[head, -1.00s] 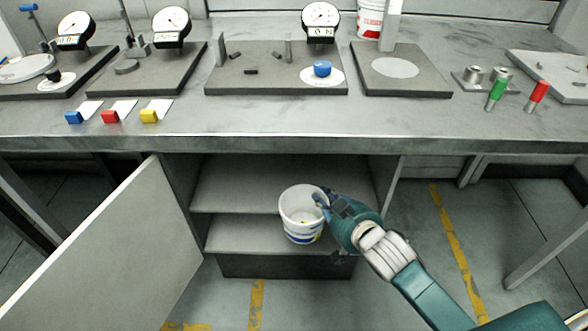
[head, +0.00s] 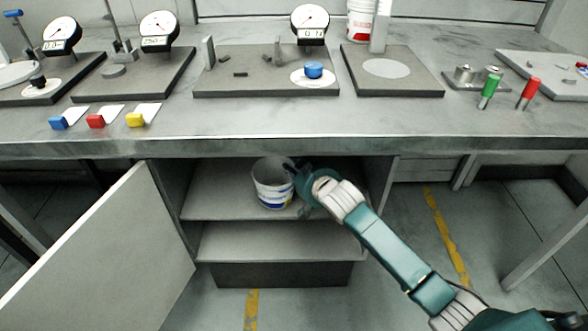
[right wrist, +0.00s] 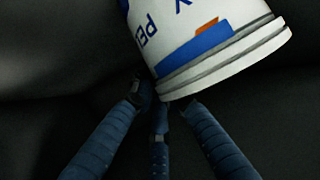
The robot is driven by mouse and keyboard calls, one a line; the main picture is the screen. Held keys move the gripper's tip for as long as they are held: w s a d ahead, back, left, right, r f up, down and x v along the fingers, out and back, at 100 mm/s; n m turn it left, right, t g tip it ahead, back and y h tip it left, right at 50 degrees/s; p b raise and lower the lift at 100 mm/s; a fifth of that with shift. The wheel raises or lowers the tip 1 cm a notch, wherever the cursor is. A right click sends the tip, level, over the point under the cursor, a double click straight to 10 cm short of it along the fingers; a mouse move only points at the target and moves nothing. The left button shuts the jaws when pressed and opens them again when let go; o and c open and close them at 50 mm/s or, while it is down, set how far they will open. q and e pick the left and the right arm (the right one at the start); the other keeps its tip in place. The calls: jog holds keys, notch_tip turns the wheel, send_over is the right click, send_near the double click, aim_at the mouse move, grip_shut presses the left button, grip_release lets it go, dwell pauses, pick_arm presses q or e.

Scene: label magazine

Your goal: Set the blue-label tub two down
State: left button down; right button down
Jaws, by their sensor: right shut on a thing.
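The white tub with a blue label (head: 273,190) is in the open cabinet under the bench, in front of or over the upper shelf (head: 215,207). It stands roughly upright, with its open top under the bench edge. I cannot tell whether its base touches the shelf. My right gripper (head: 294,180) is shut on the tub's right side. In the right wrist view the tub (right wrist: 200,35) shows blue lettering and an orange patch, with the dark fingers (right wrist: 160,100) against its ridged edge. My left gripper is not in view.
The lower shelf (head: 230,242) is bare. The cabinet door (head: 105,245) stands open at the left. The bench top (head: 250,125) above carries dial gauges, and blue, red and yellow label blocks (head: 97,121). Another white tub with a red label (head: 360,20) stands at the back.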

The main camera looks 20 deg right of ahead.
jog(key=c, duration=1.7)
grip_release()
jog(key=shift+f, duration=0.15)
jog(key=shift+o, duration=0.2)
jog(key=shift+s, duration=0.15)
